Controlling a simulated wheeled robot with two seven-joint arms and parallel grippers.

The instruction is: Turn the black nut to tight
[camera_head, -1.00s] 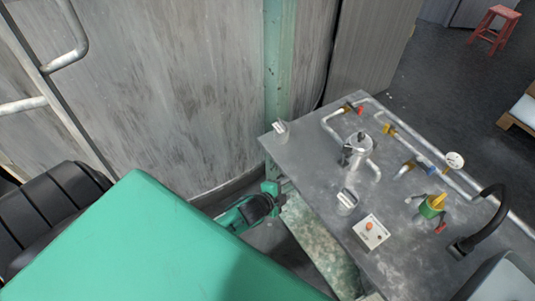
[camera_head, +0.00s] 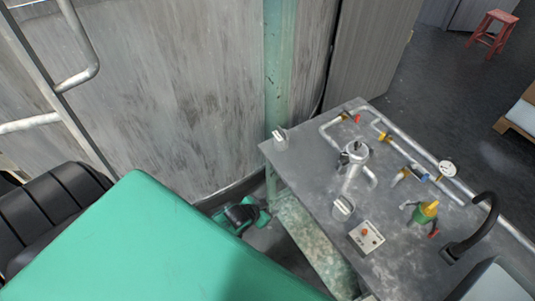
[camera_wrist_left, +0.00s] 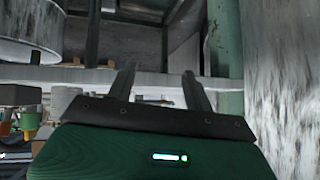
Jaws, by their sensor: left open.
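I cannot make out a black nut for certain in either view. In the head view, a metal vessel (camera_head: 354,153) with a small dark part at its side stands among pipes on the grey table (camera_head: 310,165). My left gripper (camera_wrist_left: 159,70) is open and empty in the left wrist view, its two dark fingers apart. In the head view my left arm's green and black end (camera_head: 242,213) is low, left of the table and beside its leg, below the tabletop and well away from the vessel. My right gripper is not in view.
The table also bears a control box (camera_head: 366,238), a green and yellow fitting (camera_head: 426,211), a gauge (camera_head: 448,168) and a curved black hose (camera_head: 490,215). A green post (camera_head: 280,70) and grey wall stand behind. A red stool (camera_head: 493,32) is far off.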

